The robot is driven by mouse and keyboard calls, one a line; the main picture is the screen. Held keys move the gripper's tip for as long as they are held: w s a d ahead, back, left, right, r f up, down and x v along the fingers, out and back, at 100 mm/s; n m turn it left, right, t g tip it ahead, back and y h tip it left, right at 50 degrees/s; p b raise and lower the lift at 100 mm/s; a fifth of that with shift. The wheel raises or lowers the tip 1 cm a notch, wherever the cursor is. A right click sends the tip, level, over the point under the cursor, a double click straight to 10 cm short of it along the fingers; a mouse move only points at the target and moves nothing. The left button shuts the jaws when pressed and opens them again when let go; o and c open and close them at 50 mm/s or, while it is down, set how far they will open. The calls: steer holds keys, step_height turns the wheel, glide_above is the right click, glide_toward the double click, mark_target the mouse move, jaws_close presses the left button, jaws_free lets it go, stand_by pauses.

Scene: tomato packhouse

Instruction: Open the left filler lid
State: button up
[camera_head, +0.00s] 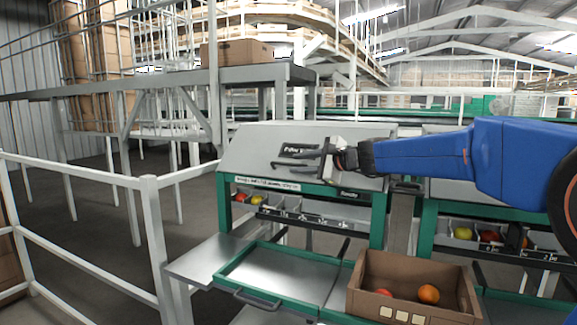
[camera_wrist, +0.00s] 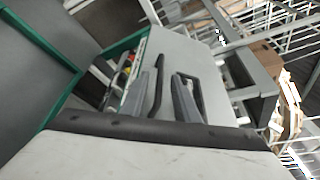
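The left filler lid (camera_head: 250,146) is a grey sloped panel on the left filler. It lies down on the filler's slope, above a white label strip. A dark bar, apparently its handle, shows near my gripper (camera_head: 318,160) in the head view. In the wrist view the lid (camera_wrist: 183,47) lies beyond my gripper (camera_wrist: 164,98). The two fingers stand apart with a gap between them. A dark bar shows close to the fingers there, but I cannot tell whether they touch it.
A cardboard box (camera_head: 365,295) with red and orange tomatoes stands at the front right. A green-rimmed metal tray (camera_head: 226,272) sits below the left filler. The right filler (camera_head: 455,190) is partly behind my blue arm. White railings (camera_head: 150,230) stand at the left.

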mark_target(288, 164)
steer(key=shift+x, duration=2.6)
jaws_close()
